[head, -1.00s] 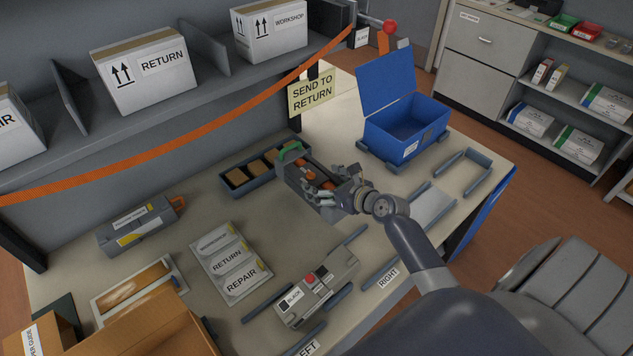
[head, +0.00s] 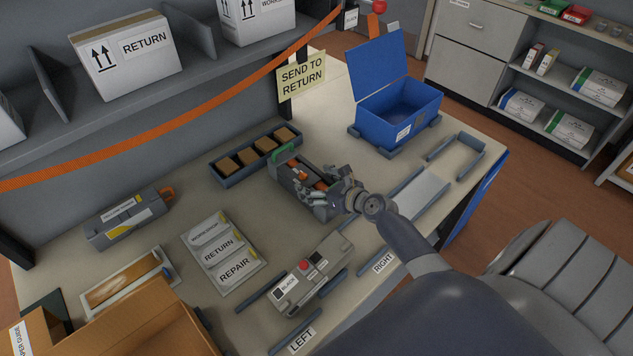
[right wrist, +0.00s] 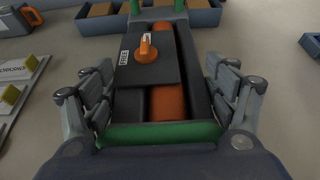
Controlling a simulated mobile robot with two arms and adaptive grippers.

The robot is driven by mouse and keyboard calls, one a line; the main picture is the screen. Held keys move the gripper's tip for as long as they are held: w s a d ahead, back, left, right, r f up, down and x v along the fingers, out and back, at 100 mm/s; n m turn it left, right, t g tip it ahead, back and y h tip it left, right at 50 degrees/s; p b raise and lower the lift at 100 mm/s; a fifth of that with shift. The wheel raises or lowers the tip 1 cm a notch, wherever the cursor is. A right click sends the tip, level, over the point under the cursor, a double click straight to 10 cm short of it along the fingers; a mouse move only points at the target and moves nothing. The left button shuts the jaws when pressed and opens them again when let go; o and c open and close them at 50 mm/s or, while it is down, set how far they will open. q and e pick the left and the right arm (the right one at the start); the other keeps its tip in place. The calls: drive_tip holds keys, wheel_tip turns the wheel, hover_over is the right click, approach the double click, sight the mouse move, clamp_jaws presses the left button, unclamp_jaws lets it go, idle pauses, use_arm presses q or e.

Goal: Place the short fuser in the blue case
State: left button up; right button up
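The short fuser (head: 287,173) is a dark grey unit with orange rollers and green ends. It is near the middle of the table, in front of the compartment tray. My right gripper (head: 314,189) has its fingers along both sides of the fuser and is shut on it. The blue case (head: 397,113) stands open and looks empty at the back right, lid raised. My left gripper is out of view.
A tray with several brown blocks (head: 217,170) lies behind the fuser. A grey cartridge labelled BLACK (head: 330,262) lies in front. Another grey unit (head: 128,218) and a label board (head: 252,277) are to the left. Blue-grey rails (head: 474,143) mark bays at right.

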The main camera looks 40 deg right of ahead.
drive_tip(key=o, duration=0.4)
drive_tip(key=shift+r, duration=0.1)
